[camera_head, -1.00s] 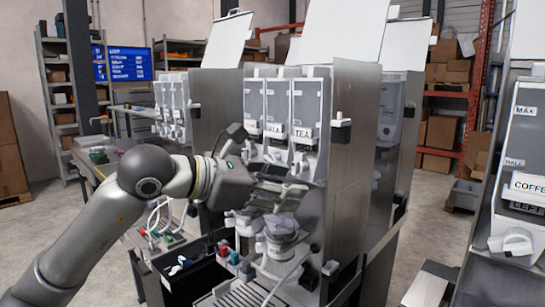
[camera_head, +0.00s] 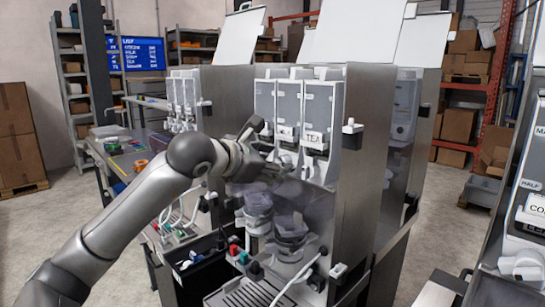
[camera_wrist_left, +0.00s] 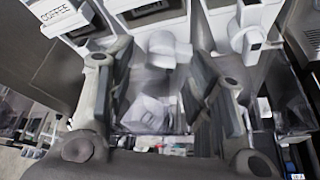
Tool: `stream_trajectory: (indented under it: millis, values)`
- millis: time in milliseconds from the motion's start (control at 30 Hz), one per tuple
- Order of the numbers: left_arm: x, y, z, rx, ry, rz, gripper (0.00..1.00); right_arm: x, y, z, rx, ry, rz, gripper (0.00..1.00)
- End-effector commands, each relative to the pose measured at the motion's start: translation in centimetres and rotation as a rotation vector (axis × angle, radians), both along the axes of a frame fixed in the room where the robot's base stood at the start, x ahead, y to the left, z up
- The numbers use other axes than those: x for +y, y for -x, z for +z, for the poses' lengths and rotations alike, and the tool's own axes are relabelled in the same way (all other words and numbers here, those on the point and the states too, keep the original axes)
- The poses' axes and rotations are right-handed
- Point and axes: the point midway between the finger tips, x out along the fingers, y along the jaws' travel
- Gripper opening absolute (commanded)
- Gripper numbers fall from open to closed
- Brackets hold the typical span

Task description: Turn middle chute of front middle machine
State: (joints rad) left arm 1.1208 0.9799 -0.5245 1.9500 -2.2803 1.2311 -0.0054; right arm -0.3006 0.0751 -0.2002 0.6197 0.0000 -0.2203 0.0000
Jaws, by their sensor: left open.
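The front middle machine (camera_head: 362,165) has three grey canisters with white chutes below them. The right canister carries a TEA label (camera_head: 316,140); a COFFEE label (camera_wrist_left: 60,14) shows at the upper left in the left wrist view. My left gripper (camera_wrist_left: 160,62) is open, with one finger on each side of the white middle chute (camera_wrist_left: 169,46). I cannot tell whether the fingers touch it. The right chute (camera_wrist_left: 250,38) is outside the right finger. In the head view my left gripper (camera_head: 268,150) is in front of the chutes and partly hides them. My right gripper is not in view.
Clear funnels and mixing bowls (camera_head: 291,232) sit below the chutes, above a drip grille (camera_head: 243,294). A second machine (camera_head: 186,98) stands behind at the left. Another machine (camera_head: 523,258) is at the right edge. A table (camera_head: 120,160) stands at the left.

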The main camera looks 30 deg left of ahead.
Motion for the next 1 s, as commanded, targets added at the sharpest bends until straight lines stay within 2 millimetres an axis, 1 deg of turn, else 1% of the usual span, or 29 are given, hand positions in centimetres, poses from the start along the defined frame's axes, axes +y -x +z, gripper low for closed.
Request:
stream_trajectory:
  millis: [33, 133, 400, 700, 767, 1000]
  values:
    - [-0.07, -0.38, -0.01, 0.0, 0.0, 0.0, 0.48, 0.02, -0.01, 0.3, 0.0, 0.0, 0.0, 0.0]
    - [-0.12, -0.8, -0.24, -0.001, 0.0, 0.0, 0.48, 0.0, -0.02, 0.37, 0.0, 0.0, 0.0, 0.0]
    - [-0.13, -0.89, -0.35, -0.001, 0.0, 0.0, 0.48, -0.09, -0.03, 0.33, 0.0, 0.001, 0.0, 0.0]
    - [-0.13, -0.87, -0.34, -0.001, 0.0, 0.0, 0.1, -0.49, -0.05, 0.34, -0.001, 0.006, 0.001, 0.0]
    - [-0.14, -0.87, -0.33, -0.001, 0.0, 0.0, 0.03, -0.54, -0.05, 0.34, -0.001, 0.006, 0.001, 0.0]
    - [-0.11, -0.89, -0.35, 0.005, 0.021, 0.0, 0.03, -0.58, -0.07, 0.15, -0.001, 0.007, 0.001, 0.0]
